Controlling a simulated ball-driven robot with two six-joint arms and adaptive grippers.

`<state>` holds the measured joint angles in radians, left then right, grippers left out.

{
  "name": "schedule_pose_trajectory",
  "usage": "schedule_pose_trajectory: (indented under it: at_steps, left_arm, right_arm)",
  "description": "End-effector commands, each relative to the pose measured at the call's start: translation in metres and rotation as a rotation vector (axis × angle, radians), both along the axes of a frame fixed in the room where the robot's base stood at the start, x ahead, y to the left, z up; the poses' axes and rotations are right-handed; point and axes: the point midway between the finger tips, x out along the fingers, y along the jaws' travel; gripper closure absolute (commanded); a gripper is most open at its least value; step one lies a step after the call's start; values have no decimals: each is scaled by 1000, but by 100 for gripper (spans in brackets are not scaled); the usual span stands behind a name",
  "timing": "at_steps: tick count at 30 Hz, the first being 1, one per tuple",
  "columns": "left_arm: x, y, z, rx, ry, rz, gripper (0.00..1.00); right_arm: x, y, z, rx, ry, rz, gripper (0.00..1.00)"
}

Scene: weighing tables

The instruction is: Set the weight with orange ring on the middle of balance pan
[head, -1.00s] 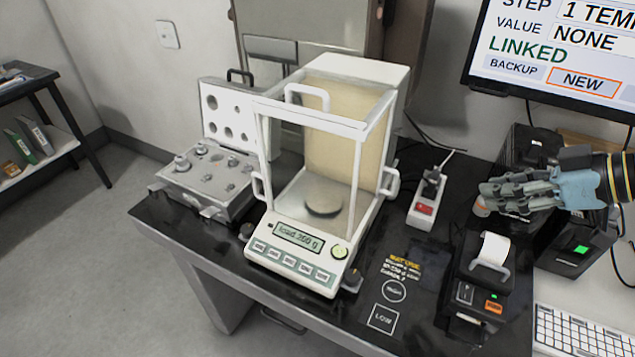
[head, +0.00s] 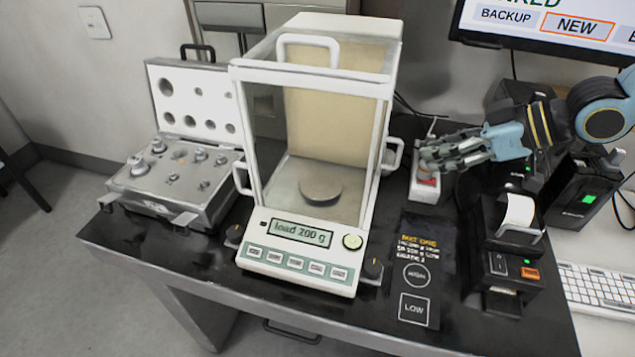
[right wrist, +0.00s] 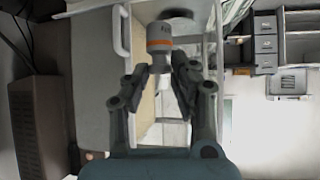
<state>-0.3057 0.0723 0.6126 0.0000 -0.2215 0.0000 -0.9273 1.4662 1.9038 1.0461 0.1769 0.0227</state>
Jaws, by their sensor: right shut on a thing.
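The weight with the orange ring (right wrist: 159,40) is a grey metal cylinder at the fingertips of my right gripper (right wrist: 160,72) in the right wrist view. My right gripper is shut on it. In the head view my right gripper (head: 430,156) is over the power strip, to the right of the balance and outside its glass case; its fingers mostly hide the weight there. The balance pan (head: 320,191) is a round grey disc inside the balance (head: 300,262), and nothing stands on it. The display reads "load 200 g". My left gripper is not in view.
The balance has glass walls, a white frame and a side handle (head: 392,155) facing my right gripper. An open weight case (head: 205,215) with several weights stands left. A power strip (head: 427,192), printer (head: 508,262) and keyboard (head: 592,290) are on the right.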

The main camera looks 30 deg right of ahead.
Motion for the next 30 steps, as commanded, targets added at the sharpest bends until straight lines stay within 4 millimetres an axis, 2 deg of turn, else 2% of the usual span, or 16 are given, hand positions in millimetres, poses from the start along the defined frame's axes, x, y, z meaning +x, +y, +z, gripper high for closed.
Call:
schedule_pose_trajectory:
  at_steps: [1, 3, 7, 14, 21, 30]
  left_arm:
    - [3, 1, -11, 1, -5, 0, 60]
    - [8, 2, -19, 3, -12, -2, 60]
    - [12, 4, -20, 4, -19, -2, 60]
    - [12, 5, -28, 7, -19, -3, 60]
    - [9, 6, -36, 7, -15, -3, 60]
    - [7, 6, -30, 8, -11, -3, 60]
  right_arm:
    - [9, 7, -4, 6, -8, -1, 100]
    - [20, 15, -3, 4, -9, -6, 100]
    - [31, 19, -1, -6, -9, -27, 100]
    - [51, 45, 1, 12, -10, 1, 100]
    - [87, 74, 2, 12, -10, -3, 100]
    - [135, 116, 4, 10, -7, -1, 100]
